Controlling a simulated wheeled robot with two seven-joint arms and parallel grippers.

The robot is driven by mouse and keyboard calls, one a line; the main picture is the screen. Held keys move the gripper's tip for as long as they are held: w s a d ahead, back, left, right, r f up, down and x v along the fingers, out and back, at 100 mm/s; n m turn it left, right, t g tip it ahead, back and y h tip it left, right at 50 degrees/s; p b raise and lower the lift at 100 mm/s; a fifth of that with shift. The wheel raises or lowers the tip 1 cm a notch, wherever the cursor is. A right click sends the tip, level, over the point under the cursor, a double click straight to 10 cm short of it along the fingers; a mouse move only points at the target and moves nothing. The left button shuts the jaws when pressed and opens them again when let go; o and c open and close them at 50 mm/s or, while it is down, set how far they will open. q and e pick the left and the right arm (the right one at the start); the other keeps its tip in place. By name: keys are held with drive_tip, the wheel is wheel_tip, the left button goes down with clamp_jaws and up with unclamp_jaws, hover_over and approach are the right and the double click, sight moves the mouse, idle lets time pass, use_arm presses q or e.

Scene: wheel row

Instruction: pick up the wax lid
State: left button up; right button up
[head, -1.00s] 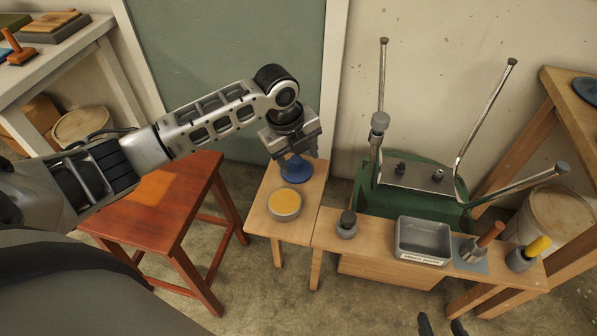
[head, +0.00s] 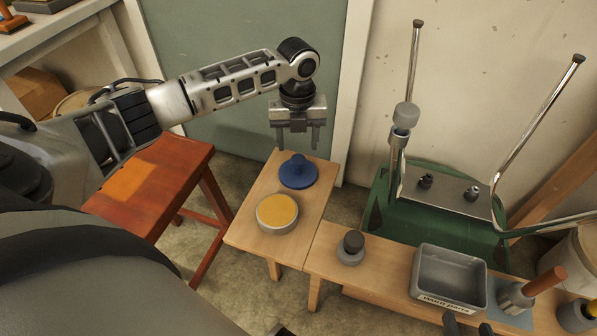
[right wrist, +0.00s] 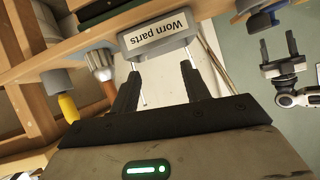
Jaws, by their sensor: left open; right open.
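The wax lid is a blue disc with a knob (head: 298,174), lying flat on the small wooden table beside a round grey tin of yellow-orange wax (head: 277,212). My left gripper (head: 299,146) is open and empty, its fingers pointing down, above and slightly behind the lid's knob; a gap shows between them. The left gripper also shows at the right of the right wrist view (right wrist: 278,50). My right gripper (right wrist: 160,72) is open and empty, facing the bench; only its dark fingertips show at the bottom of the head view (head: 455,322).
The low bench holds a small grey pot with a dark top (head: 350,247), a grey tray labelled "Worn parts" (head: 450,277) and handled tools at right. A red-orange stool (head: 150,185) is at left.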

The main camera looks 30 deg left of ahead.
sight(298, 159)
use_arm(q)
drive_tip(key=shift+f, duration=1.4)
drive_tip(key=f, duration=0.1)
drive_tip(key=f+b, duration=0.1)
drive_tip(key=f, duration=0.1)
drive_tip(key=shift+s+d+f, duration=0.2)
drive_tip(key=shift+s+f, duration=0.05)
drive_tip(key=shift+f, duration=0.45)
drive_tip(key=shift+r, duration=0.1)
drive_tip(key=c, duration=1.1)
use_arm(e)
drive_tip(key=f, duration=0.2)
drive_tip(key=a+f, duration=0.1)
drive_tip(key=shift+w, duration=0.3)
